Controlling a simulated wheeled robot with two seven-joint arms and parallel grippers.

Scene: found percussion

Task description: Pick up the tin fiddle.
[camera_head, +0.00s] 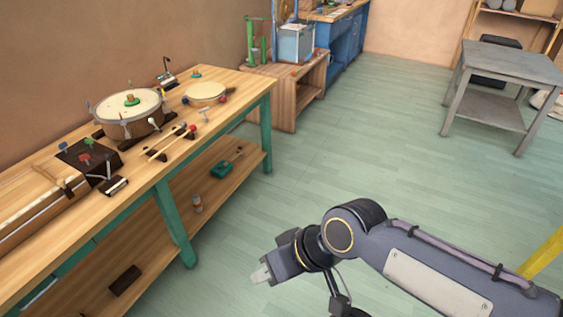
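I cannot make out a tin fiddle for certain in the head view. A long pale wooden piece (32,219) lies at the left end of the workbench, but I cannot tell what it is. My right gripper (261,273) is low over the floor, right of the workbench and apart from everything on it. Its pale fingertips point left; whether they are open or shut is unclear. I see nothing held in it. My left gripper is not in view.
The workbench (232,88) holds a drum (128,113), a shallow round drum (205,93), sticks (166,145) and a dark box (87,155). Its lower shelf (165,240) carries small items. A grey table (510,65) stands back right. The middle floor is clear.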

